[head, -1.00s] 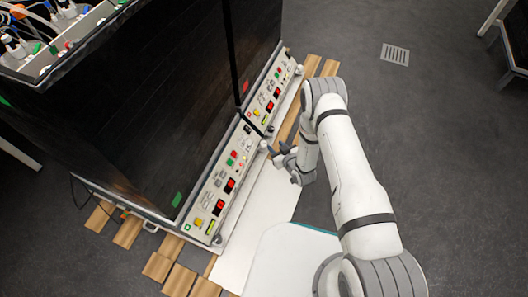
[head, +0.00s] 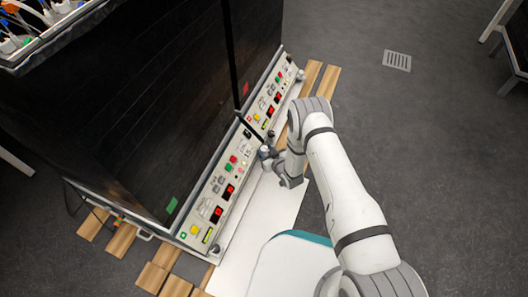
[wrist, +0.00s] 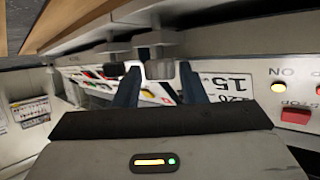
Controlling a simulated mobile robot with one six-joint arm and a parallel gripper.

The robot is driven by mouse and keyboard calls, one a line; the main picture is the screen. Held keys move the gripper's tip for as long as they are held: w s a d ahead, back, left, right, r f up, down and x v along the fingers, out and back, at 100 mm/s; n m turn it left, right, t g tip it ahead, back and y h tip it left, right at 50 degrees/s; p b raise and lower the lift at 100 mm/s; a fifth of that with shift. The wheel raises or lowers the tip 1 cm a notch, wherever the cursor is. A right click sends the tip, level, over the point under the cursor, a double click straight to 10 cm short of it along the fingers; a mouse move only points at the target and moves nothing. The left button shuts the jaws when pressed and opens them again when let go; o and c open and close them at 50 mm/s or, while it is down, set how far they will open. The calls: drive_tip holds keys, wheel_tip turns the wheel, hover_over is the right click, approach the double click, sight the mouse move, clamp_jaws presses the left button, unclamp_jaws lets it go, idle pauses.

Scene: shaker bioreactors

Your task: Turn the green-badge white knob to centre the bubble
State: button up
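My gripper (head: 268,151) is at the front lower edge of the machine, near the middle of its control panels. In the wrist view its two dark fingers (wrist: 159,82) stand apart. A grey, blurred knob-like part (wrist: 158,69) shows in the gap between them, and I cannot tell whether they touch it. In the head view my gripper covers the spot where a small pale knob showed earlier. Another small knob or foot (head: 216,248) shows at the near panel corner. I cannot make out a green badge on any knob, or the bubble.
The dark-walled machine (head: 130,110) fills the left. Its near control panel (head: 205,205) and far panel (head: 268,100) carry lit displays and buttons. A white board (head: 255,222) and wooden slats (head: 122,240) lie on the floor. The right floor is clear around a drain (head: 397,61).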

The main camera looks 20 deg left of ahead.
drive_tip(key=c, duration=0.6)
drive_tip(key=shift+a+r, duration=0.1)
drive_tip(key=shift+a, duration=0.35)
drive_tip(key=shift+c, duration=0.4)
drive_tip(key=shift+d, duration=0.5)
drive_tip(key=n+g+y, duration=0.2)
drive_tip(key=n+g, duration=0.2)
drive_tip(key=shift+w+d+n+g+y, duration=0.3)
drive_tip(key=shift+w+d+y, duration=0.05)
drive_tip(key=shift+w+y, duration=0.05)
drive_tip(key=n+g, duration=0.2)
drive_tip(key=w+n+g, duration=0.1)
drive_tip(key=n+g, duration=0.1)
drive_tip(key=g, duration=0.1)
drive_tip(key=shift+y, duration=0.4)
drive_tip(key=shift+w+n+g+h, duration=0.15)
drive_tip(key=shift+n+g+h, duration=0.05)
drive_tip(key=shift+n+g, duration=0.9)
drive_tip(key=shift+w+n+g+h, duration=0.15)
drive_tip(key=shift+n+g+h, duration=0.05)
drive_tip(key=shift+n+g, duration=0.9)
drive_tip(key=shift+a+n+g, duration=0.1)
drive_tip(key=shift+n+g, duration=0.2)
drive_tip(key=shift+g, duration=0.1)
